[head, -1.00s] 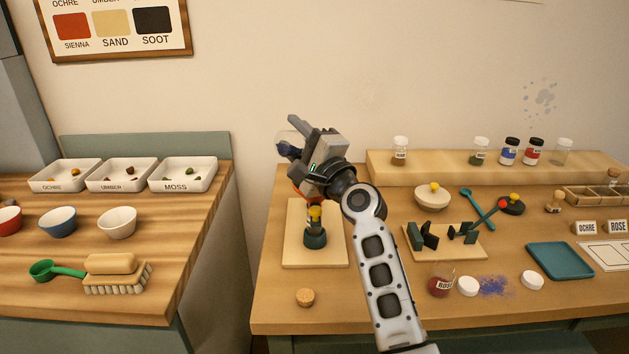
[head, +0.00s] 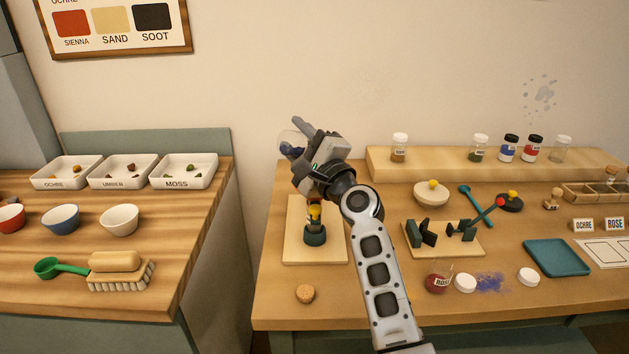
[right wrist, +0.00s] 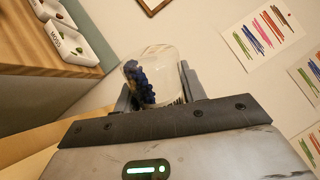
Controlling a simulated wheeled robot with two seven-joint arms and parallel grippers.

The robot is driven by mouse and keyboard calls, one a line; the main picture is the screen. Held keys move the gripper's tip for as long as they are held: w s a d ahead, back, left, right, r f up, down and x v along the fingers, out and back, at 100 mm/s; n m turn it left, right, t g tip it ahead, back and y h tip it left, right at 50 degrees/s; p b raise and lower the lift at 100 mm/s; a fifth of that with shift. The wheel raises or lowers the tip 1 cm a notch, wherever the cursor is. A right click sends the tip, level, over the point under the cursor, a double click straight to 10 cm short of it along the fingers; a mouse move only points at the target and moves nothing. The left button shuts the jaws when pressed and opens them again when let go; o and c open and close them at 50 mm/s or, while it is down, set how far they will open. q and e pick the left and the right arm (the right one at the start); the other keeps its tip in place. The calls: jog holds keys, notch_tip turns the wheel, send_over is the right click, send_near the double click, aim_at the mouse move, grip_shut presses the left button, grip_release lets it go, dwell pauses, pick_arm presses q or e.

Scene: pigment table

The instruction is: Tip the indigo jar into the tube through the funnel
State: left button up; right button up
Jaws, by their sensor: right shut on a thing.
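My right gripper (head: 307,146) is shut on the indigo jar (head: 288,137), a clear glass jar with dark blue lumps inside. In the right wrist view, the jar (right wrist: 158,70) sits between the fingers and the blue lumps lie along its left side. The jar is tilted and held above the tube (head: 315,214), which stands upright in a dark green holder (head: 315,236) on a wooden board. Yellow shows inside the tube. The funnel is mostly hidden behind the gripper; a bit of orange shows at the tube's top. My left gripper is out of view.
A cork (head: 305,294) lies in front of the board (head: 296,256). Several jars line the back shelf (head: 440,169). A gap separates the left table.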

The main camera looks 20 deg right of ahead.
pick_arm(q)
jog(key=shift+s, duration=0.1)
pick_arm(e)
jog(key=shift+d+f+m, duration=0.1)
jog(key=shift+f+m, duration=0.05)
jog(key=shift+m, duration=0.25)
dwell(0.5)
pick_arm(q)
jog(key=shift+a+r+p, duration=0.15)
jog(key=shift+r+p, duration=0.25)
jog(key=shift+p, duration=0.45)
pick_arm(e)
jog(key=shift+d+m+h, duration=0.15)
jog(key=shift+m+h, duration=0.25)
jog(key=shift+m, duration=0.2)
jog(key=shift+w+d+r+m+h, duration=0.15)
jog(key=shift+d+m+h, duration=0.1)
jog(key=shift+m, duration=0.5)
jog(key=shift+w+d+r+m+h, duration=0.15)
jog(key=shift+m+h, duration=0.1)
jog(key=shift+m, duration=0.5)
dwell(2.1)
